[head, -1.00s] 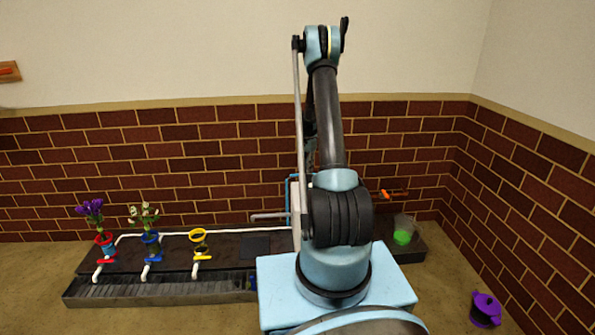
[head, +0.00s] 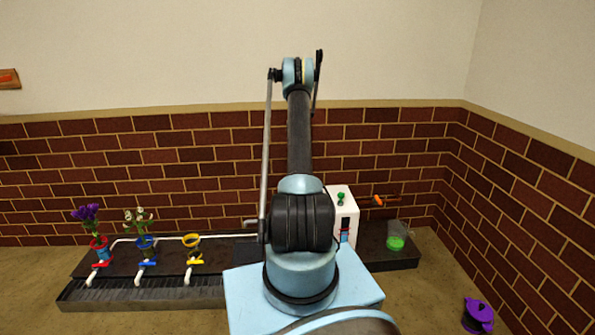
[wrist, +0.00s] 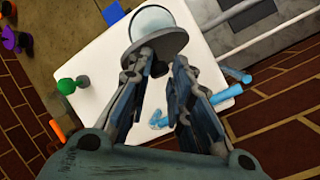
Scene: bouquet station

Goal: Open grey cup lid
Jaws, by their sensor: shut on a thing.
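In the wrist view my gripper (wrist: 164,64) has its fingers closed in around a small knob-like part of a grey round lid (wrist: 172,44). The lid is tilted at the fingertips. A pale, glassy round shape (wrist: 153,21) lies against it on the far side. I cannot tell whether this is a cup or part of the lid, nor whether lid and cup are apart. In the head view the gripper and lid are hidden behind my arm.
A white machine (head: 342,211) with a green knob (head: 340,197) stands right of my arm. A glass with green contents (head: 396,241) is further right. A purple pot (head: 478,312) stands on the floor. Red, blue and yellow (head: 190,241) ringed holders line the left counter, two holding flowers.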

